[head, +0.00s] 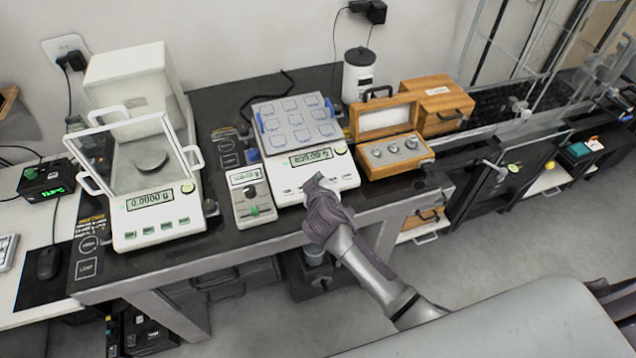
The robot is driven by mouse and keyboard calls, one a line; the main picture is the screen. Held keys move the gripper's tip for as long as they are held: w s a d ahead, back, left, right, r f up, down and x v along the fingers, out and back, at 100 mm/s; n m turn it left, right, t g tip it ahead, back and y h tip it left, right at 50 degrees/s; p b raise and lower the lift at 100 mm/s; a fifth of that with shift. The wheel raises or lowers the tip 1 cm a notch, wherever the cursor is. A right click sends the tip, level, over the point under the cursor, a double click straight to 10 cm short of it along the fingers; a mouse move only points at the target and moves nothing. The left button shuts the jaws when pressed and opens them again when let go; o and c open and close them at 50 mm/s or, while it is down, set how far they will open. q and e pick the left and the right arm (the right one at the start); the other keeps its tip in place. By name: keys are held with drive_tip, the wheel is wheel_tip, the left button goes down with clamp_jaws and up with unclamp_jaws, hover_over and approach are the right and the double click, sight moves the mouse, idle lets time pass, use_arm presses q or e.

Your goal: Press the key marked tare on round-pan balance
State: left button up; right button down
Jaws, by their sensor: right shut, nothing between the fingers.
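A white balance (160,213) with a clear draft shield stands at the left of the dark table. A small round pan (150,157) shows through its shield, and its display (150,201) reads about 0.0000 g. A row of small green keys (149,231) runs along its front; their labels are too small to read. My right gripper (319,182) is shut and empty. It is at the front panel of the middle balance (288,197), to the right of the round-pan balance, and hides part of that panel. I cannot tell whether it touches. My left gripper is not in view.
The middle balance carries a grey sectioned tray (295,122). A small grey device (248,202) stands between the balances. An open wooden weight box (398,152), a wooden case (437,104) and a white container (358,76) stand to the right. A mouse (49,263) lies at far left.

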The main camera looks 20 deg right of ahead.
drive_tip(key=shift+w+f, duration=0.1)
drive_tip(key=shift+f, duration=0.15)
drive_tip(key=shift+w+f+b, duration=0.1)
drive_tip(key=shift+f+b, duration=0.3)
drive_tip(key=shift+b, duration=0.05)
idle(0.5)
drive_tip(key=shift+r, duration=0.1)
drive_tip(key=shift+s+r+p, duration=0.25)
drive_tip(key=shift+r+p, duration=0.45)
drive_tip(key=shift+p, duration=0.15)
drive_tip(key=r+p, duration=0.1)
drive_tip(key=s+r+p, duration=0.1)
drive_tip(key=r+p, duration=0.2)
drive_tip(key=p, duration=0.1)
drive_tip(key=shift+s+r, duration=0.25)
drive_tip(key=shift+r, duration=0.15)
idle(0.5)
